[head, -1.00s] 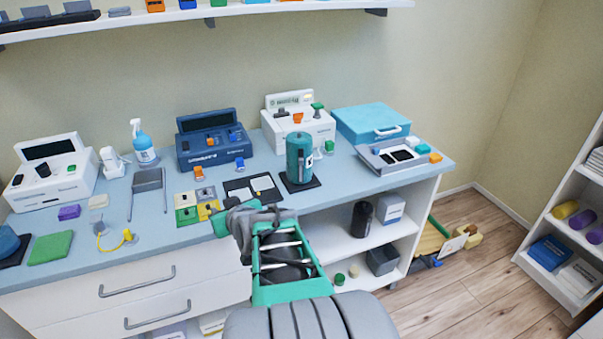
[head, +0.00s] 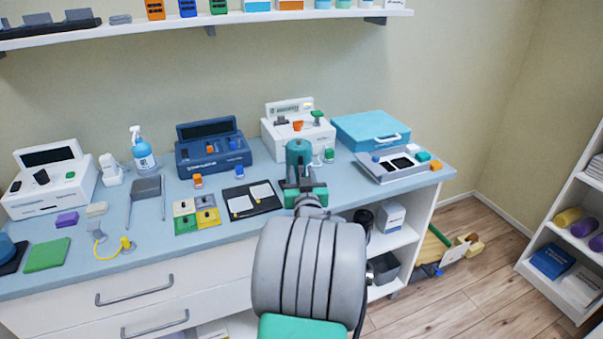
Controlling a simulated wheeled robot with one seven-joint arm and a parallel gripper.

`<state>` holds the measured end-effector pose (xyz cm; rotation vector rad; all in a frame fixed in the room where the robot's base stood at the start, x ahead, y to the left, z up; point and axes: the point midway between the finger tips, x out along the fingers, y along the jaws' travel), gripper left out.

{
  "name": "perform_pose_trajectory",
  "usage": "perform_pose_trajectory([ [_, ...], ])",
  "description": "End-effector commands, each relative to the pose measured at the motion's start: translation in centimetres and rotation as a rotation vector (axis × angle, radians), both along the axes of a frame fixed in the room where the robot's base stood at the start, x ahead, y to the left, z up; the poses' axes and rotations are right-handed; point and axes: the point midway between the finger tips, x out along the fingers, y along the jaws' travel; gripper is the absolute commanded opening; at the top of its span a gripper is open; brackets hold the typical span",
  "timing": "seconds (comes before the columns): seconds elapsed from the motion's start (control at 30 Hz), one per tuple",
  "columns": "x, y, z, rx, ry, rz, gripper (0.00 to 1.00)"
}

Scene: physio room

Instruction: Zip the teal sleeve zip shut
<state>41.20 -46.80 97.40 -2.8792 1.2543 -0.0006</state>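A white machine (head: 297,136) stands behind the sleeve and a dark blue console (head: 212,148) behind to its left. A teal case (head: 371,131) and a grey tray (head: 392,166) are at the right.

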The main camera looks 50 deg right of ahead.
Motion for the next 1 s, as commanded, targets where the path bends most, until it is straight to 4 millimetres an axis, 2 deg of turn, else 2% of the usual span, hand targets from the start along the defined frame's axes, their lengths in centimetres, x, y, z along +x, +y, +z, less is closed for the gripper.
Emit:
perform_pose_trajectory([
  [0.1, -0.01, 0.01, 0.01, 0.0, 0.0, 0.0, 0.36],
  [0.53, -0.03, 0.04, 0.02, -0.001, 0.001, 0.0, 0.01],
  [1.0, -0.03, 0.05, 0.01, -0.001, 0.001, 0.0, 0.0],
])
